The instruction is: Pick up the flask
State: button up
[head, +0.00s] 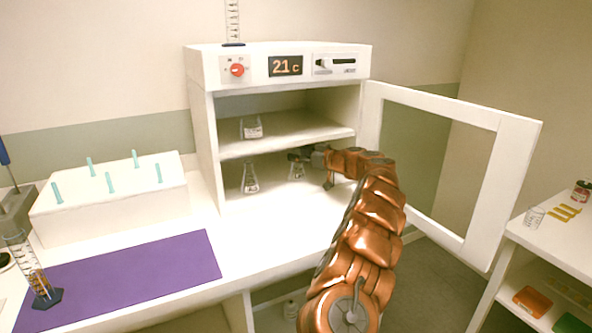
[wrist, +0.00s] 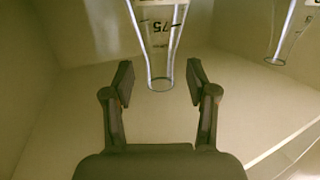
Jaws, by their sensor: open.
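A clear glass flask (head: 296,170) stands on the lower level of the open cabinet, partly hidden by my gripper (head: 308,156). In the wrist view the flask (wrist: 160,45), with a 75 mark on its glass, has its narrow end between and slightly beyond the fingertips. My gripper (wrist: 160,84) is open, with a finger on each side and visible gaps to the glass. A second flask (head: 250,180) stands to the left on the same level; a glass at the right of the wrist view (wrist: 283,35) appears to be this one. A third flask (head: 251,128) is on the upper shelf.
The cabinet (head: 204,140) has a shelf above my gripper, and its door (head: 485,200) stands open to the right. A white rack (head: 110,205) with several teal pegs and a purple mat (head: 130,270) are left. A side table (head: 550,240) is at far right.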

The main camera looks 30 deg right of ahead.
jog(key=shift+w, duration=0.1)
jog(key=shift+c, duration=0.5)
grip_shut()
